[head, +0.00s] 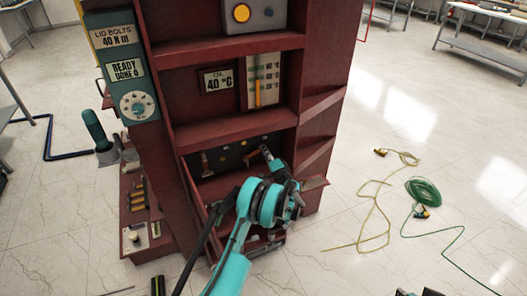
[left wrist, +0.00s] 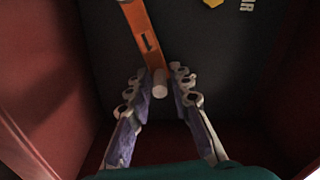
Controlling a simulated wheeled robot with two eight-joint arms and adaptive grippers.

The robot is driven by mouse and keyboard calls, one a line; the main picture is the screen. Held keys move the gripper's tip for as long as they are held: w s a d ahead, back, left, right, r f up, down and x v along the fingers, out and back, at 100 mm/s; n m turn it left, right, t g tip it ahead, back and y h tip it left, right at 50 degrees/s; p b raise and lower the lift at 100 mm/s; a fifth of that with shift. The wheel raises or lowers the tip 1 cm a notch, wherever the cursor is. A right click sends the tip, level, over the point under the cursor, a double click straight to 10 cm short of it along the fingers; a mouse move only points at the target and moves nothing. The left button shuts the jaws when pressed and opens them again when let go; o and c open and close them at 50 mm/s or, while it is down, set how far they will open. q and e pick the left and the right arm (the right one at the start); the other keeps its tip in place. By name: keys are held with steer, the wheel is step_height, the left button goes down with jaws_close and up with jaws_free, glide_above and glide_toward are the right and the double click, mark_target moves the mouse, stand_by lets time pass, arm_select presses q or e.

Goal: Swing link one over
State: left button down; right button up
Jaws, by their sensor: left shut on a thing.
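An orange link (left wrist: 142,38) with a slot lies against a dark panel (left wrist: 195,60) in the left wrist view. A pale round peg (left wrist: 160,86) stands at its near end. My left gripper (left wrist: 158,78) has its two fingers on either side of this peg and is shut on it. In the head view my left gripper (head: 292,192) is in front of the lower compartment of the dark red cabinet (head: 225,130), and it hides part of the panel there. Another small lever (head: 204,162) shows at the panel's left.
Red compartment walls (left wrist: 45,70) stand close on both sides of my left gripper. Yellow (head: 365,210) and green (head: 424,190) cables lie on the floor at right.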

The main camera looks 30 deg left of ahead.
arm_select(q)
steer(key=shift+f+m, duration=0.15)
steer(key=shift+m, duration=0.15)
stand_by(0.4)
steer(key=c, duration=1.6)
jaws_free()
steer(key=shift+o, duration=0.2)
steer(key=v, duration=1.2)
